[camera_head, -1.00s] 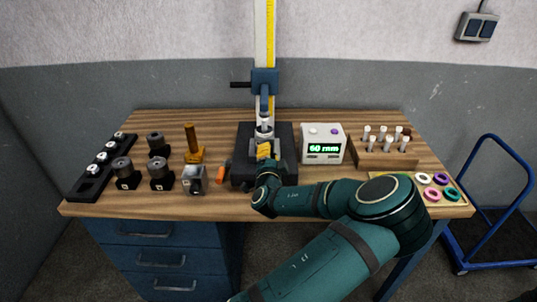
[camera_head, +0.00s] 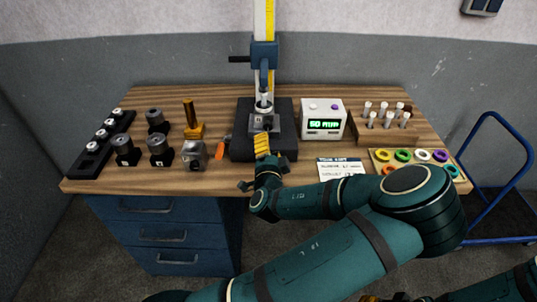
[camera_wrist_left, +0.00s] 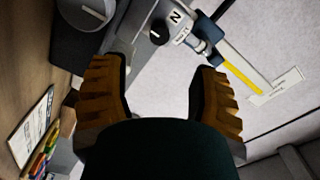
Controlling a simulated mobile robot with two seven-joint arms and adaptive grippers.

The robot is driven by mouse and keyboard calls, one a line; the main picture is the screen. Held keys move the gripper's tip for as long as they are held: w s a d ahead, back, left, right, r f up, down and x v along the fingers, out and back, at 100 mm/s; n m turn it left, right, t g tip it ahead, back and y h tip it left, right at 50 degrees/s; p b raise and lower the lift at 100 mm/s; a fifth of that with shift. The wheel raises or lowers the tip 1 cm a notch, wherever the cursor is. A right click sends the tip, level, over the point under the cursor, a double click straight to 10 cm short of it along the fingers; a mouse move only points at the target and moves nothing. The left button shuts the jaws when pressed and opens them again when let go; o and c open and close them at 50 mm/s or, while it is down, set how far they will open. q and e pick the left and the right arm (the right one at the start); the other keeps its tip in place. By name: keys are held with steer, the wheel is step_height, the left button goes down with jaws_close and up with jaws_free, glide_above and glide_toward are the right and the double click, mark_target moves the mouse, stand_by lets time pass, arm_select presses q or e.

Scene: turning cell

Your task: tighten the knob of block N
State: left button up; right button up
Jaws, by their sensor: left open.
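Block N (camera_head: 258,122) is a grey block on the black base of the measuring stand, under its spindle. Its black knob (camera_head: 267,125) faces the front. In the wrist view, the letter N shows on the block (camera_wrist_left: 174,17) beside the round black knob (camera_wrist_left: 159,33), which has a white mark. My left gripper (camera_head: 262,141) is just in front of the block, pointing at it. In the wrist view, its ridged orange fingers (camera_wrist_left: 160,72) are wide apart with nothing between them, and the knob lies beyond the tips. Of my right arm, only parts show at the bottom right edge.
A display box (camera_head: 323,120) reading about 60 mm stands right of the stand base (camera_head: 243,148). A wooden rack of pegs (camera_head: 388,133), a white card (camera_head: 341,167) and a tray of coloured rings are further right. Several dark and grey blocks and a brass piece (camera_head: 193,122) stand left.

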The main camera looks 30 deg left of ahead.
arm_select(q)
steer(key=shift+v, duration=1.65)
